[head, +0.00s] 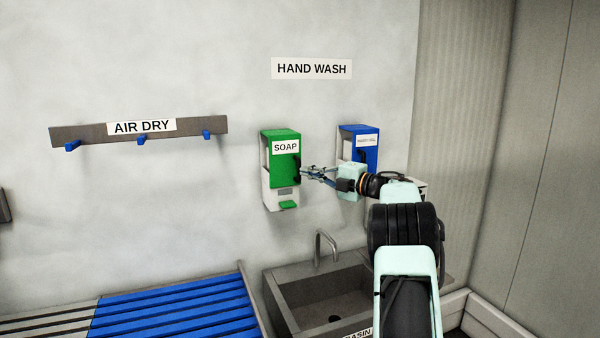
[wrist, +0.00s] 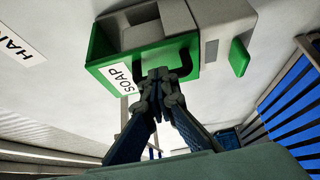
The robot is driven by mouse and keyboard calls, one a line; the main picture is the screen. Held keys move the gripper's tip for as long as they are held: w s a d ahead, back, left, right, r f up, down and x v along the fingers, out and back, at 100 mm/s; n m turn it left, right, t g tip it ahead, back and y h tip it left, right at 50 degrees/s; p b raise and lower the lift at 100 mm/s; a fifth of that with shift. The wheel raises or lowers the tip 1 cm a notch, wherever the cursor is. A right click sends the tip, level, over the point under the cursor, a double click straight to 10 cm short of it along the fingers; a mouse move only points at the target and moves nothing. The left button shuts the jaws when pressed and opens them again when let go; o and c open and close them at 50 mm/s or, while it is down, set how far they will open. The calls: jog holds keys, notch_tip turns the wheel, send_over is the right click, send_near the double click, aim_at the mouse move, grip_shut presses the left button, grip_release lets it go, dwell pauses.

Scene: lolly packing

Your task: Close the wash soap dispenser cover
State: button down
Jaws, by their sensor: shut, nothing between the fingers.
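The soap dispenser has a green cover (head: 285,165) with a SOAP label and a white lower body (head: 281,198) on the wall. In the wrist view the cover (wrist: 100,50) appears turned, and a grey inner space shows behind its green edge. A black handle (wrist: 184,66) is on the cover's face. My gripper (head: 306,172) is shut and empty at the right side of the cover. In the wrist view its fingertips (wrist: 160,76) are beside the handle; I cannot tell whether they touch it. I cannot tell how far the cover stands open.
A blue dispenser (head: 368,150) hangs to the right, partly behind my arm. A green push tab (head: 288,205) sticks out below the soap dispenser. A metal basin (head: 300,290) with a tap (head: 325,245) stands below. A hook rail (head: 90,133) is at left.

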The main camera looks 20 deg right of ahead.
jog(key=shift+w+r, duration=0.25)
jog(key=shift+w, duration=0.05)
dwell(0.5)
